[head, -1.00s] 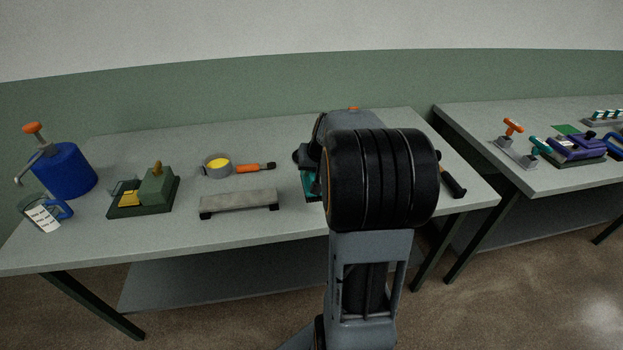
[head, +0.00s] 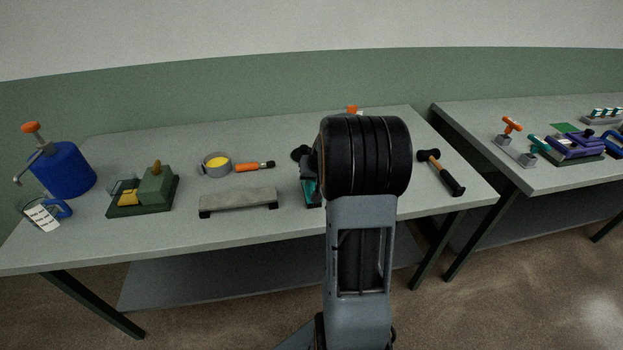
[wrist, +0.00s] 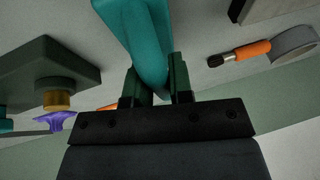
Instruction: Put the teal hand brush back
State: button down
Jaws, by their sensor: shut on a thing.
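The teal hand brush (wrist: 138,35) fills the top middle of the wrist view, its narrow end between the two dark green fingers of my gripper (wrist: 157,88). The gripper is shut on that end. In the head view, a teal part (head: 310,190), which looks like the brush, shows just left of my arm above the near table.
A grey raised bar (head: 238,201), an orange-handled brush (head: 253,167) beside a grey ring with yellow inside (head: 217,164), and a green block (head: 156,187) are to the left. A hammer (head: 442,174) lies right of my arm. A dark block with a brass knob (wrist: 57,95) shows in the wrist view.

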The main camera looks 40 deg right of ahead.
jog(key=shift+f, duration=0.1)
jog(key=shift+f, duration=0.15)
jog(key=c, duration=1)
grip_release()
jog(key=shift+s+r, duration=0.1)
jog(key=shift+r, duration=0.5)
jog(key=v, duration=1.1)
jog(key=s+a+f+n, duration=0.1)
jog(key=s+a+n, duration=0.1)
jog(key=s+a, duration=0.2)
jog(key=s+a+n+g, duration=0.1)
jog(key=s+a, duration=0.3)
jog(key=a, duration=0.7)
jog(key=s+a+f+n, duration=0.1)
jog(key=s+a, duration=0.3)
jog(key=a, duration=0.4)
jog(key=shift+s+a+f+n+b, duration=0.1)
jog(key=shift+f+n+b, duration=0.1)
jog(key=shift+n, duration=0.25)
jog(key=shift+s+a+f+n+b, duration=0.1)
jog(key=shift+s+f+n, duration=0.1)
jog(key=shift+n, duration=0.25)
